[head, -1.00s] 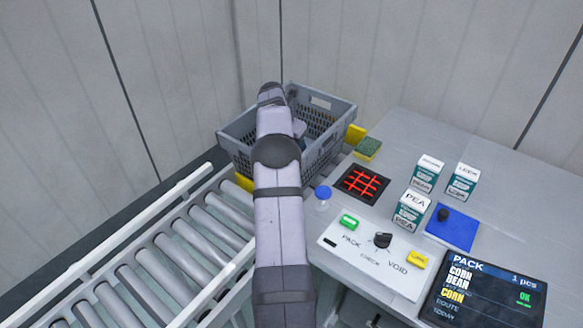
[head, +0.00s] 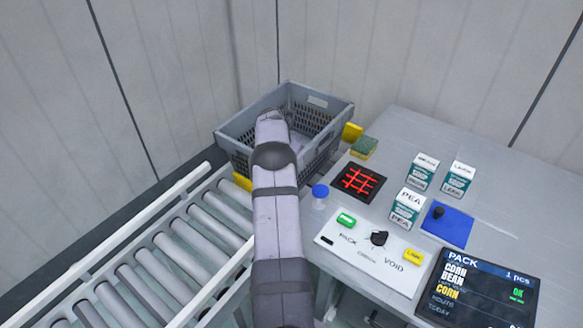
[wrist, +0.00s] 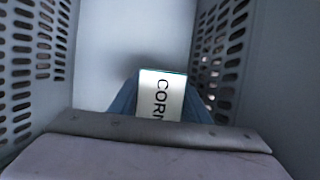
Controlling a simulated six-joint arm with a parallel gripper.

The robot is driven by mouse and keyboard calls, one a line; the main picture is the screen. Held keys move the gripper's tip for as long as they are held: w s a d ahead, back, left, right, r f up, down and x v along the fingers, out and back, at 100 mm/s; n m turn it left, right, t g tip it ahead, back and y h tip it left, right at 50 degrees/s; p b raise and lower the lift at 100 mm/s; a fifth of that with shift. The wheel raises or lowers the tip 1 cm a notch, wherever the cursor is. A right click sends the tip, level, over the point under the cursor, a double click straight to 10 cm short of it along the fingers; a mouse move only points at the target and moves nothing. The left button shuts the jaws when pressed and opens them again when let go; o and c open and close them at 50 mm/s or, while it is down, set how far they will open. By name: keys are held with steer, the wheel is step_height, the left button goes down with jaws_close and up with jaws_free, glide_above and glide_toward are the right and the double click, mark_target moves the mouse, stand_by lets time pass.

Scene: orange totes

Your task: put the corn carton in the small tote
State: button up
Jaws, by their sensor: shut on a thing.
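In the wrist view my gripper (wrist: 160,98) is shut on the corn carton (wrist: 160,95), whose white top reads "CORN". The carton is between the blue fingers, inside the grey tote, with perforated walls (wrist: 35,50) on both sides. I cannot tell whether the carton touches the tote's floor. In the head view the grey tote (head: 240,140) stands at the end of the conveyor, and my arm reaches into it. The gripper and carton are hidden there behind my arm and the tote wall.
A pea carton (head: 408,208) and two more cartons (head: 422,172) (head: 458,178) stand on the table to the right. A blue pad (head: 447,226), a red grid on a dark square (head: 358,181), a control panel (head: 370,255) and a screen (head: 480,290) are nearby. The roller conveyor (head: 160,255) is empty.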

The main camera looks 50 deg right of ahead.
steer(key=shift+f, duration=1.2)
steer(key=o, duration=1.3)
steer(key=shift+f, duration=0.1)
steer(key=b+v, duration=0.1)
steer(key=v, duration=1.1)
